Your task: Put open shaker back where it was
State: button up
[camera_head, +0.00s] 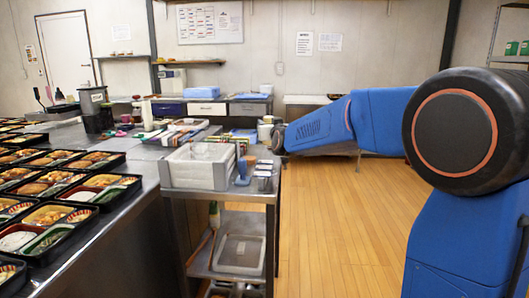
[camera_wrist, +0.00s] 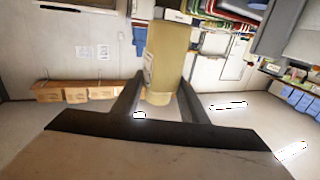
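My gripper (camera_wrist: 162,90) shows in the wrist view, with a dark finger on each side of a pale yellow cylinder, the shaker (camera_wrist: 168,52). The fingers appear closed against its sides. A small label shows on its left side and a darker band at its far end. I cannot tell which end is open. In the head view my blue arm reaches left above the floor beside the metal cart (camera_head: 222,199); the gripper cannot be made out clearly there. Several small containers (camera_head: 264,176) stand at the cart's right front corner.
A white crate (camera_head: 196,175) and a blue item (camera_head: 242,172) stand on the cart's top. Its lower shelf holds a shallow tray (camera_head: 239,255). Filled bento trays (camera_head: 62,213) line the left counter. The wooden floor (camera_head: 340,235) right of the cart is clear.

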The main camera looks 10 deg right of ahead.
aim_at(270, 144)
jog(key=shift+f, duration=3.95)
jog(key=o, duration=0.6)
jog(key=shift+f, duration=0.1)
jog(key=s, duration=1.2)
jog(key=shift+s, duration=0.15)
